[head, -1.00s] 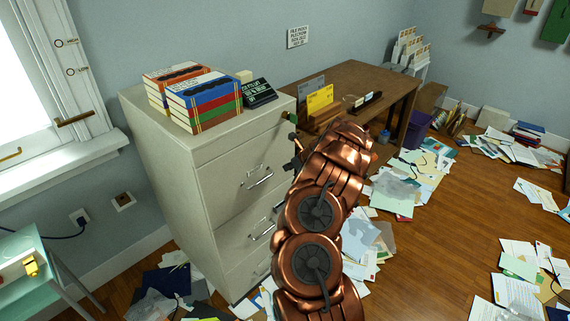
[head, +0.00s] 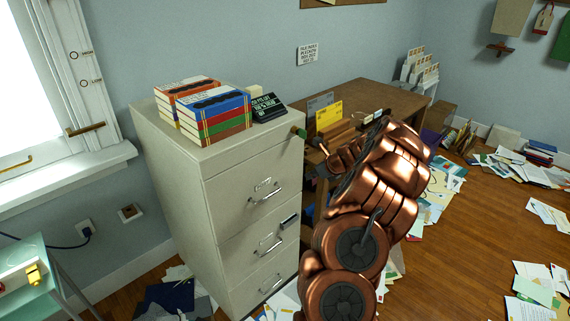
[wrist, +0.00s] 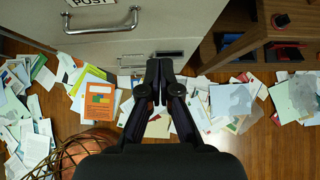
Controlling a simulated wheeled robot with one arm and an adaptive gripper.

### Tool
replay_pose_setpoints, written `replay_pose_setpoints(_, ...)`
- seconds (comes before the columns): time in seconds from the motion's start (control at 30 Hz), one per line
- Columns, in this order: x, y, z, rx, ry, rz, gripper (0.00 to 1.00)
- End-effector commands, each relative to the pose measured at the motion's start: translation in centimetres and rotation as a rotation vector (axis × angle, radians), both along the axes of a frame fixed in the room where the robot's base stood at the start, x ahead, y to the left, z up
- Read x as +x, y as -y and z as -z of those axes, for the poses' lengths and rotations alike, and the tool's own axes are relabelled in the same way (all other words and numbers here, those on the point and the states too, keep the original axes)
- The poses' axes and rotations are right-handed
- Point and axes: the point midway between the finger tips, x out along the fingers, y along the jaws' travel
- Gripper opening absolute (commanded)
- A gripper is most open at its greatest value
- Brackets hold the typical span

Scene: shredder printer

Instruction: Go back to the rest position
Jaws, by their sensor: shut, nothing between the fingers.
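My gripper (wrist: 159,82) shows in the wrist view with its two black fingers together and nothing between them. It points down over the papers on the floor, in front of the filing cabinet face (wrist: 152,20). In the head view my copper arm stands right of the beige filing cabinet (head: 180,160), bent near the cabinet's right front edge. The gripper itself is hard to make out there, mostly hidden by the arm.
A wooden desk (head: 370,88) stands behind my arm. Papers (head: 530,285) litter the wooden floor. A pale side table (head: 30,275) is at the lower left, below the window.

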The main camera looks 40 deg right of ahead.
Motion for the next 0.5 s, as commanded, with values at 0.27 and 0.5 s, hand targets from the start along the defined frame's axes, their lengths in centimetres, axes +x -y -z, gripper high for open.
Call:
replay_pose_setpoints(0.27,0.0,-0.2,-0.1,-0.002,0.000,-0.006,0.00)
replay_pose_setpoints(0.5,2.5,-7.0,-3.5,-0.084,0.013,-0.233,0.00)
